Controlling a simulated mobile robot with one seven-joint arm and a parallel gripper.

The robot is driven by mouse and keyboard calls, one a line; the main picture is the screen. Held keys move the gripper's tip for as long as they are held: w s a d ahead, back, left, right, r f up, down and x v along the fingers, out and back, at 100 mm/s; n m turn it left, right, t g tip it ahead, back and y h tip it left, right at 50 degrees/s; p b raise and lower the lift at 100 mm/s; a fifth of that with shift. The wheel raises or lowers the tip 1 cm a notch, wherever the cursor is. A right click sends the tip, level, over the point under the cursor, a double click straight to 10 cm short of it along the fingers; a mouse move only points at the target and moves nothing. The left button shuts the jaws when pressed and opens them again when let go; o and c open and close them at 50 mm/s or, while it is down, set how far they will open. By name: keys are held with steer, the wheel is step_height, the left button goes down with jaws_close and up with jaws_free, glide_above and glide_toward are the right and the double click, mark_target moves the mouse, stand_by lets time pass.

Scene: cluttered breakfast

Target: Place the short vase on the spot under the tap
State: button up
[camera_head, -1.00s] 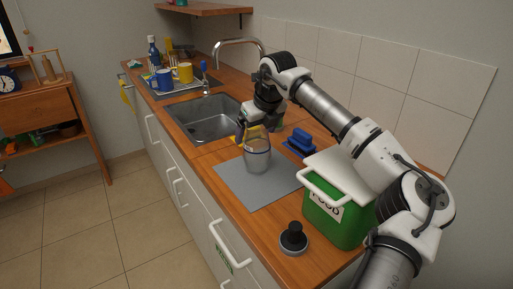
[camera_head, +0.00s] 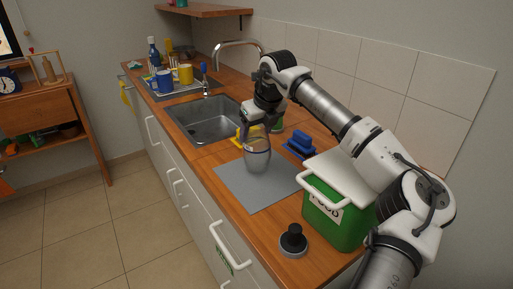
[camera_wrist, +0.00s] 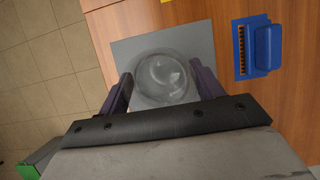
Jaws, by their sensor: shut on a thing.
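The short vase (camera_head: 257,158) is clear glass and stands upright, or nearly so, over the grey mat (camera_head: 232,189). I cannot tell whether its base touches the mat. My gripper (camera_head: 256,134) is shut on the vase near its top. In the wrist view the round vase (camera_wrist: 161,76) shows between the two dark fingers of my gripper (camera_wrist: 157,92). The tap (camera_head: 238,44) arches over the steel sink (camera_head: 209,119), up and to the left of my gripper. The spot under the tap is in the sink area, and no mark shows there.
A blue brush (camera_head: 299,145) lies right of the vase. A yellow thing (camera_head: 240,137) lies behind it. A green food bin (camera_head: 335,219) and a black-knobbed object (camera_head: 293,239) stand nearer. Mugs and a blue bottle (camera_head: 153,50) stand beyond the sink.

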steer(key=shift+r+p, duration=1.25)
steer(key=shift+r, duration=0.85)
